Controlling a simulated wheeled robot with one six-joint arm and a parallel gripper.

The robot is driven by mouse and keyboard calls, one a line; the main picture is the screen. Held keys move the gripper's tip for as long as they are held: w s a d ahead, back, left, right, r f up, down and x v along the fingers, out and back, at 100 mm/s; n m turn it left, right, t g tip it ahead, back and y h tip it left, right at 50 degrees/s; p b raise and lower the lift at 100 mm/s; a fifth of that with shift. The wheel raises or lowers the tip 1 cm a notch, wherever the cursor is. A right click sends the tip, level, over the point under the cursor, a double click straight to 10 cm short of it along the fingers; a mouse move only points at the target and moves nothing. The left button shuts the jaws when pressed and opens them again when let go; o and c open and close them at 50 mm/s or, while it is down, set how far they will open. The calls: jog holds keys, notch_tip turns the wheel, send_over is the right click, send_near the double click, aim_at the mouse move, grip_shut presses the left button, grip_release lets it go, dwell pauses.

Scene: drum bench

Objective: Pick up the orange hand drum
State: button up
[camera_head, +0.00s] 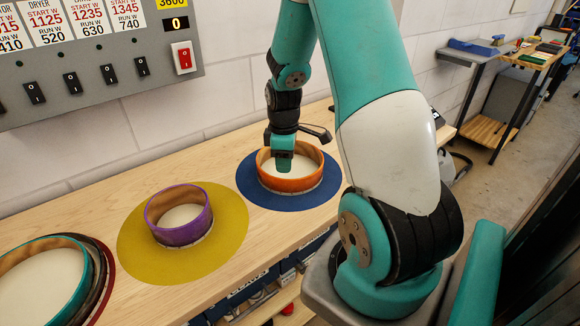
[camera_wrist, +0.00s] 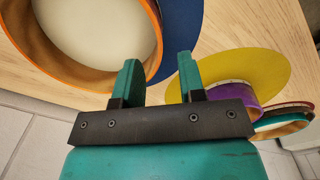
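The orange hand drum (camera_head: 290,182) stands on a round blue mat (camera_head: 246,188) on the bench, pale skin inside its hoop. It fills the upper left of the wrist view (camera_wrist: 160,30). My gripper (camera_head: 284,162) points down over the drum in the head view, overlapping its opening and back rim. In the wrist view my gripper (camera_wrist: 160,60) shows two teal fingers standing apart. Contact with the hoop cannot be told.
A purple drum (camera_head: 181,235) stands on a yellow mat (camera_head: 229,242) to the left. A teal drum (camera_head: 78,285) stands further left, with dark hoops and a red edge beside it. A switch panel (camera_head: 100,75) hangs on the wall behind. Bare bench lies between the mats.

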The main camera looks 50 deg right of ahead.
aim_at(286, 194)
notch_tip(286, 194, down, 9)
jog(key=shift+s+d+r+p, duration=0.15)
jog(key=shift+r+p, duration=0.05)
jog(key=shift+p, duration=0.7)
jog(key=shift+c, duration=0.2)
grip_shut()
